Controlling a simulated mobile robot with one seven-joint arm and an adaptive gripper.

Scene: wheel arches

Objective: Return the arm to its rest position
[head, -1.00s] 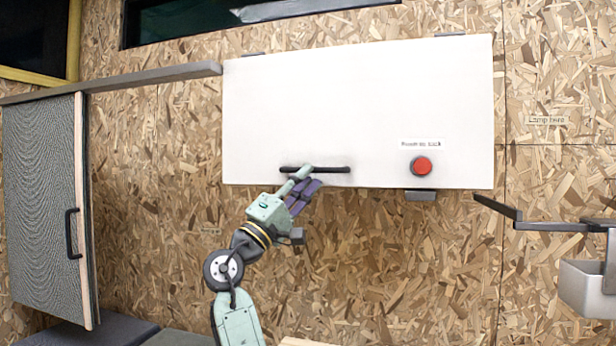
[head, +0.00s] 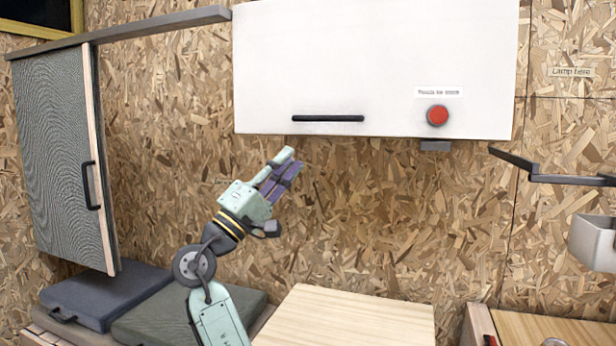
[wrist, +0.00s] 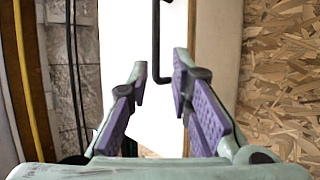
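My gripper (head: 292,162) is below the white cabinet door, apart from its black handle (head: 328,118). In the wrist view my gripper (wrist: 160,75) has its purple-padded fingers spread, with nothing between the pads. The handle shows there (wrist: 156,40) beyond the fingertips. My arm is raised and bent, reaching up and to the right from the bottom of the head view.
The white cabinet (head: 380,65) has a red button (head: 437,115). A grey sliding door (head: 55,150) hangs at left above dark cushions (head: 105,292). A wooden tabletop (head: 350,318) is below right of my arm. A dark bracket (head: 515,165) and pale bin (head: 595,240) are at right.

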